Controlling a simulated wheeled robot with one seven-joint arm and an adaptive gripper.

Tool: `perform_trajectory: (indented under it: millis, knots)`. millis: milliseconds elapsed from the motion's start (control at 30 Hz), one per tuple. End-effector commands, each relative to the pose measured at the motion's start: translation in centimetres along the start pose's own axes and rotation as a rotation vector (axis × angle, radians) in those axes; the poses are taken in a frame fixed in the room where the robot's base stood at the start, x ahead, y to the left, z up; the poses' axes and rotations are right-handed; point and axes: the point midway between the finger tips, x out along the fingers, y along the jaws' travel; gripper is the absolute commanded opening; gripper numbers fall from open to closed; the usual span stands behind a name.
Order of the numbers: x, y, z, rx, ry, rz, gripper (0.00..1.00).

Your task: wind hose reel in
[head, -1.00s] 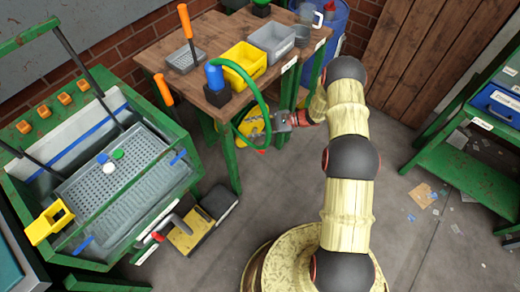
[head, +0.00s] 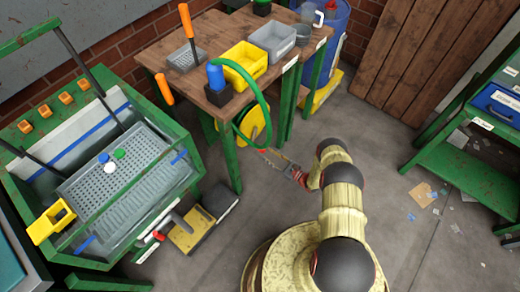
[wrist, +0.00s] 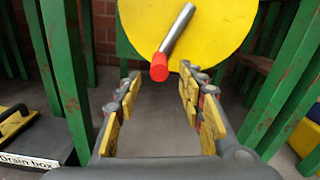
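The hose reel is a yellow disc (head: 255,122) under the workbench, partly hidden by a green table leg and the hose. A green hose (head: 267,105) arcs from a blue nozzle (head: 215,76) on the bench down to the reel. In the wrist view the yellow disc (wrist: 222,30) fills the top middle, with a metal crank rod (wrist: 178,28) ending in a red knob (wrist: 159,68). My gripper (wrist: 160,82) is open and empty, with its two fingers on either side below the knob. The knob looks to be ahead of the fingertips; contact is not visible.
Green bench legs (wrist: 62,75) stand close on both sides of the reel. A yellow bin (head: 243,64) and a grey bin (head: 272,42) stand on the bench (head: 190,92). A green sorting station (head: 20,170) is at left. The floor around my gripper is clear.

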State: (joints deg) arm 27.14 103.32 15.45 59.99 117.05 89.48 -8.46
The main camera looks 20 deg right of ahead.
Motion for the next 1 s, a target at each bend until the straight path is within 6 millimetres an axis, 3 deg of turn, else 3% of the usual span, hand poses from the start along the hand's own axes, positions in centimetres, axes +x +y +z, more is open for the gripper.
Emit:
perform_trajectory:
  millis: [433,833,1000]
  knots:
    - [6.3,0.2,-0.1,-0.001,0.0,0.004,0.39]
    - [7.0,0.1,0.1,0.0,0.0,0.003,0.39]
    - [7.0,0.1,0.1,0.0,0.0,0.003,0.29]
